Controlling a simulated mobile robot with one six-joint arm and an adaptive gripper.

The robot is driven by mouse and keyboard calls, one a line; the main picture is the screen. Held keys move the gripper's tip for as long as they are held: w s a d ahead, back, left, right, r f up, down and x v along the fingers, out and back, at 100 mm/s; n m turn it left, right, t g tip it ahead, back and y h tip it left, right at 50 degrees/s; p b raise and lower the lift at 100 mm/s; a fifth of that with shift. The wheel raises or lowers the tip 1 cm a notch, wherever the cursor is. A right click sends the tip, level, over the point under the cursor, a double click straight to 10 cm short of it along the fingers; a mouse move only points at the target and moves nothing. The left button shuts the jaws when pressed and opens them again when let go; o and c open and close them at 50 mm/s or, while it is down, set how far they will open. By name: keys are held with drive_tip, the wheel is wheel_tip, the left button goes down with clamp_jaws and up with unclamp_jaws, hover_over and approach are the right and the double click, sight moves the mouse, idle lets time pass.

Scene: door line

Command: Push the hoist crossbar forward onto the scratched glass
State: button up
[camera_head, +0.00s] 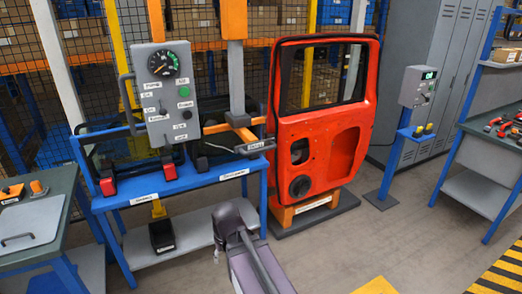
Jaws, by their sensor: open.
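The hoist hangs in the middle left, with an orange upper column (233,18) and a grey mast (237,78). Its orange crossbar (216,127) runs sideways at the mast's foot, above the blue rack. A grey labelled handle (255,146) sticks out at its right end. Dark glass panes stand in the rack, one at the left (118,147) and one behind the crossbar (214,146). I cannot tell which is scratched or whether the crossbar touches glass. My purple-grey arm rises at the bottom centre, well in front of the rack; my gripper is not visible.
A grey control box (165,85) with a gauge stands over the rack (200,181). A red door (317,145) stands to the right on a dark base. A grey button post (417,88), a tool bench (490,128) and a left bench (35,222) flank the floor. Floor at centre right is clear.

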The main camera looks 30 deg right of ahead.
drive_tip(key=w+d+r+m+t+y, duration=0.3)
drive_tip(key=w+d+m+t, duration=0.1)
drive_tip(key=w, duration=0.5)
drive_tip(key=m+t+h+p, duration=0.1)
drive_tip(key=m+t+h, duration=0.3)
drive_tip(key=m+t, duration=0.8)
approach(263, 150)
drive_tip(key=s+r+m+g, duration=0.1)
drive_tip(key=s, duration=0.2)
drive_tip(key=shift+w+d+r, duration=0.1)
drive_tip(key=shift+w+r, duration=0.05)
drive_tip(key=shift+w, duration=0.1)
drive_tip(key=b+x, duration=0.2)
drive_tip(key=x, duration=1.1)
drive_tip(key=shift+w, duration=0.35)
